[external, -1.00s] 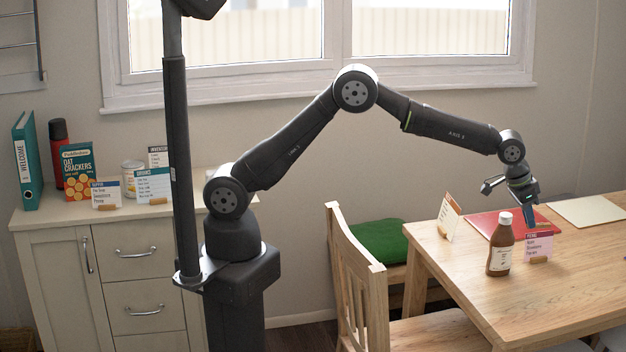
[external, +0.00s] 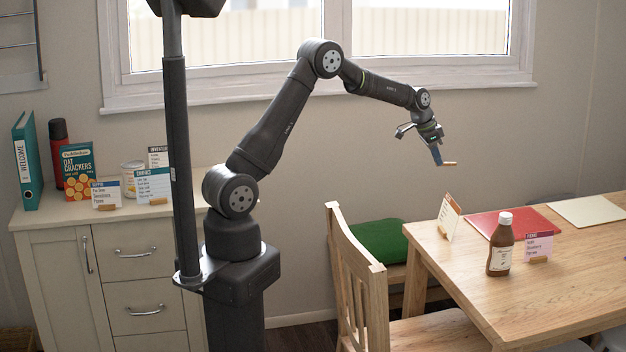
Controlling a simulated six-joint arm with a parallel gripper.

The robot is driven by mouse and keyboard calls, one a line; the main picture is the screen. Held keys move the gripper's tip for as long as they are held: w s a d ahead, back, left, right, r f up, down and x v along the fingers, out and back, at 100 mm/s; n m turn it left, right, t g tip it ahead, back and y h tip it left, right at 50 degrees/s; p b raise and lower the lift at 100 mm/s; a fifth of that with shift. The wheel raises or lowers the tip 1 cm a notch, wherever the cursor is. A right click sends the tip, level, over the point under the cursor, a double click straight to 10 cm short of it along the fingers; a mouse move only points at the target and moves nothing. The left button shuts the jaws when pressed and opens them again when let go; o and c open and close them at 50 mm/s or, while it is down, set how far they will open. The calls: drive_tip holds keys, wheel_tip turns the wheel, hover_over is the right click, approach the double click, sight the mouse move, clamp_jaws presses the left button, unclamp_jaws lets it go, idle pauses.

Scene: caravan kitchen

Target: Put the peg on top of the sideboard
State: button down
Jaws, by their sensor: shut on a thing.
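My gripper (external: 438,157) is raised in the air, above and to the left of the table. Its blue fingers point down and are shut on the peg (external: 450,164), a small light wooden piece held roughly level, with its right end sticking out. The sideboard (external: 60,214) is the pale cabinet with drawers at the left. Its top carries several items, and my arm's mounting hides part of its right side.
On the sideboard stand a teal binder (external: 26,160), a red flask (external: 59,150), a cracker box (external: 79,170), a can (external: 131,178) and cards. The table (external: 470,265) carries a brown bottle (external: 501,245), cards and a red mat (external: 490,222). A chair (external: 350,270) stands between.

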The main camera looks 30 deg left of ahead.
drive_tip(key=a, duration=5.1)
drive_tip(key=s+a+r, duration=0.1)
drive_tip(key=s+a, duration=2.9)
drive_tip(key=a, duration=0.2)
drive_tip(key=shift+n, duration=0.4)
drive_tip(key=f, duration=0.7)
drive_tip(key=w+f, duration=0.1)
drive_tip(key=f, duration=0.2)
drive_tip(key=shift+d+f, duration=0.25)
drive_tip(key=shift+f, duration=2.2)
drive_tip(key=shift+f, duration=0.15)
